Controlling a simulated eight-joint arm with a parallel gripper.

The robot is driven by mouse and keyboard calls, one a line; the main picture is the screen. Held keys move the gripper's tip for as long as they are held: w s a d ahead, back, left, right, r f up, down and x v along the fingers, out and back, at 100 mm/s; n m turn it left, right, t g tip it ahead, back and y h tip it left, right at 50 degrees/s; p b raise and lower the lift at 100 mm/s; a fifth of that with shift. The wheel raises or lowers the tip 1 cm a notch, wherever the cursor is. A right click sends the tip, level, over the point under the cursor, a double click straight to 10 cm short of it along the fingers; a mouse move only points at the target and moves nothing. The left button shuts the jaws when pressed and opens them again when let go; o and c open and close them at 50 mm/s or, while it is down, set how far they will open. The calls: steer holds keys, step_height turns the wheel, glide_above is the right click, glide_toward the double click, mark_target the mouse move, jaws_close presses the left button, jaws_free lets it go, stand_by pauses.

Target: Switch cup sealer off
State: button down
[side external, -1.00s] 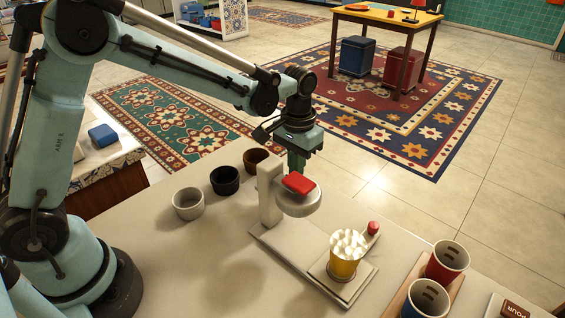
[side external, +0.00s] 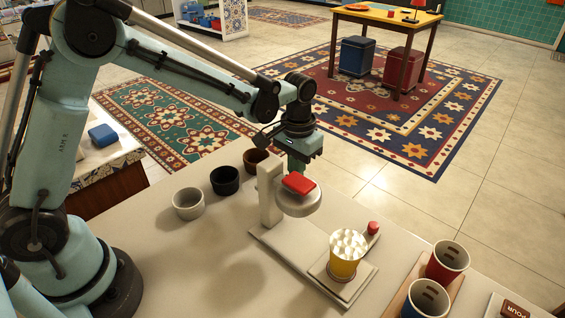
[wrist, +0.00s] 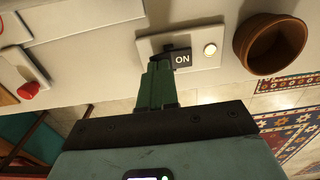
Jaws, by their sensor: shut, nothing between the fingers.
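The cup sealer is a beige machine (side external: 268,195) on a flat base, with a red pad (side external: 299,183) on its head. A yellow cup (side external: 347,265) with white contents stands on its base, beside a red knob (side external: 373,228). In the wrist view a switch plate (wrist: 205,52) carries a dark switch with an "ON" label (wrist: 182,59) and a lit round lamp (wrist: 210,49). My gripper (wrist: 160,72) is shut and empty, its tips at the switch, left of the label; contact cannot be told. In the side view my gripper (side external: 297,165) is behind the sealer head, which hides its tips.
White (side external: 188,203), black (side external: 225,180) and brown (side external: 256,160) bowls stand left of the sealer. The brown bowl (wrist: 271,44) is close right of the switch plate in the wrist view. Red (side external: 447,261) and blue (side external: 427,298) cups stand at the right.

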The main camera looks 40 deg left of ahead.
steer(key=shift+f, duration=0.45)
steer(key=shift+r, duration=3.55)
steer(key=shift+s+r, duration=0.1)
steer(key=s+a+r+t, duration=0.2)
steer(key=s+a+t, duration=0.1)
steer(key=s, duration=0.4)
steer(key=s+a+r+t, duration=0.2)
steer(key=s+a+t, duration=0.2)
steer(key=s, duration=0.3)
steer(key=shift+s, duration=0.35)
